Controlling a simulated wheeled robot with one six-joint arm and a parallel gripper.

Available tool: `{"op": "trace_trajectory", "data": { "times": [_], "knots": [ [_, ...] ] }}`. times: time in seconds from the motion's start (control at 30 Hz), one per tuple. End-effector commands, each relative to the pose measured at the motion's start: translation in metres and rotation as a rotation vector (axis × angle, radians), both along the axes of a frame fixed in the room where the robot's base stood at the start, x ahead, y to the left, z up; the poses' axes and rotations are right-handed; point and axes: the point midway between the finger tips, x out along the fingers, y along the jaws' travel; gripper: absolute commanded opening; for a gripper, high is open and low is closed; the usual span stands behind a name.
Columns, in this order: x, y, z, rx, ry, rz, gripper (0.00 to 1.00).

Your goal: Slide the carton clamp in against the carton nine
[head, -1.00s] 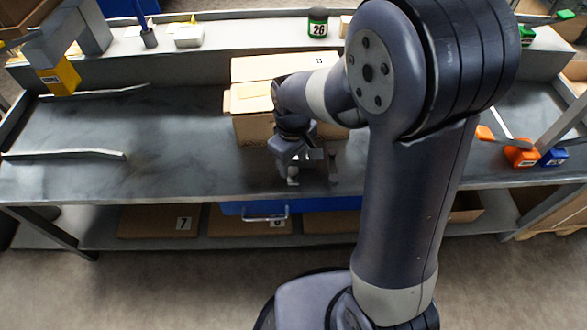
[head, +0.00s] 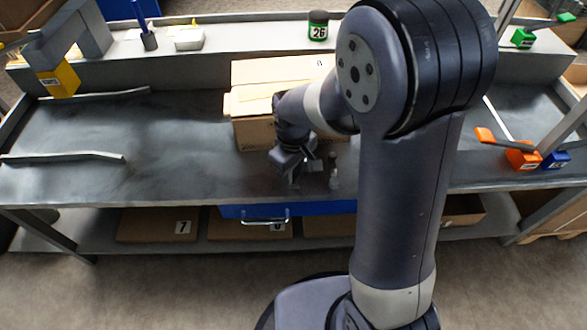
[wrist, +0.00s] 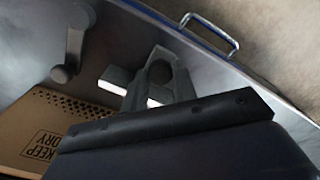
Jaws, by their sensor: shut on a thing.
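A brown carton (head: 262,72) stands on the grey bench; the label on its top is too small to read surely. It also shows in the wrist view (wrist: 42,128), with "KEEP DRY" print. My gripper (head: 308,172) is low over the bench at the carton's front side. In the wrist view my gripper (wrist: 158,86) is shut around a dark rounded part, which looks like part of the carton clamp (wrist: 160,72). A grey lever (wrist: 70,48) stands beside the carton. My wrist and arm hide much of the clamp, and whether it touches the carton cannot be told.
A blue drawer (head: 300,212) with a metal handle sits under the bench's front edge. Orange (head: 522,156) and blue (head: 555,158) clamps are at the right. A green-labelled jar (head: 318,27) stands on the back shelf. The bench left of the carton is mostly clear.

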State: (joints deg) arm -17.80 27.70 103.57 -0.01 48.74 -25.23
Motion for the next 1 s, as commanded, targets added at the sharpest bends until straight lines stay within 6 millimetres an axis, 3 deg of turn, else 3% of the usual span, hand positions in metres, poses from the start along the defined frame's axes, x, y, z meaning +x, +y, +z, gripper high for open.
{"op": "trace_trajectory", "data": {
  "times": [0.17,0.4,0.73,1.0],
  "knots": [
    [0.000,0.000,0.000,0.000,0.000,0.000,0.00],
    [0.002,0.000,0.001,0.000,0.000,0.000,0.00],
    [0.037,-0.001,0.001,0.001,-0.001,-0.001,0.00],
    [0.038,-0.001,0.001,0.001,-0.002,0.000,0.00]
  ]
}}
